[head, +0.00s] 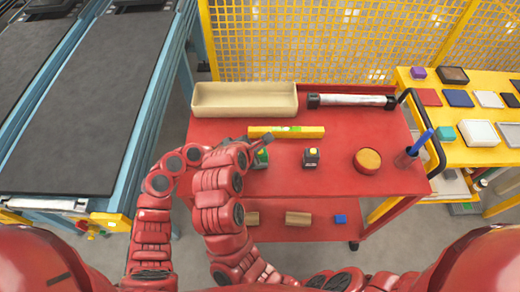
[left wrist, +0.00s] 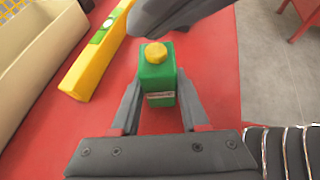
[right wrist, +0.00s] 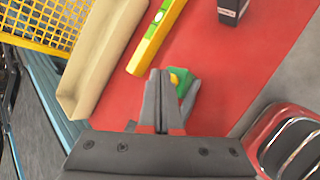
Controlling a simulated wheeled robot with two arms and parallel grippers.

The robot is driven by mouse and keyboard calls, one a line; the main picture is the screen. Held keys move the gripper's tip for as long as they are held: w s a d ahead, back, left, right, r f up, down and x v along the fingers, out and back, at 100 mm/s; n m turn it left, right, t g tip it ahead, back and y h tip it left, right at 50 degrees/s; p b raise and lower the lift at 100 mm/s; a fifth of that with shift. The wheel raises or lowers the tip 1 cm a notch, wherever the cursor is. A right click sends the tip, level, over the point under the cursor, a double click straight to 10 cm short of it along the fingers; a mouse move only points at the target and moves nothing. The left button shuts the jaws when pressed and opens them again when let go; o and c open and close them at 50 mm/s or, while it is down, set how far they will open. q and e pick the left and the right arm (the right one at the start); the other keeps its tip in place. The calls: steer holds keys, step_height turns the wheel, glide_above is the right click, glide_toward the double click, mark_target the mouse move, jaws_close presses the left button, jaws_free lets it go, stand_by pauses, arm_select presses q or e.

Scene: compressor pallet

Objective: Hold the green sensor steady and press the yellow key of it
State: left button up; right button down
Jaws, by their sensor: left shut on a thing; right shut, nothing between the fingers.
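The green sensor (left wrist: 158,82) stands upright on the red cart top, with its yellow key (left wrist: 155,54) on top. My left gripper (left wrist: 157,92) is shut on it, one finger on each side. In the head view the sensor (head: 262,158) is partly hidden by my arms, and my left gripper (head: 257,160) is at it. My right gripper (right wrist: 161,74) is shut and empty, its tips just over the sensor. In the right wrist view the fingers cover part of the sensor (right wrist: 188,82) and key (right wrist: 174,79). I cannot tell whether the tips touch the key.
A yellow level (head: 300,131) lies just behind the sensor, with a beige tray (head: 245,113) beyond it. A small dark box (head: 311,158) stands to the right, then a round orange-topped container (head: 367,160) and a pen cup (head: 405,158). The cart top between these is clear.

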steer(key=shift+f, duration=0.25)
steer(key=shift+f, duration=0.45)
stand_by(0.6)
steer(key=shift+r, duration=0.15)
stand_by(1.4)
steer(key=shift+r, duration=0.75)
step_height(320, 180, up, 5)
stand_by(0.4)
arm_select(q)
steer(key=o, duration=1.1)
steer(key=shift+c, duration=0.2)
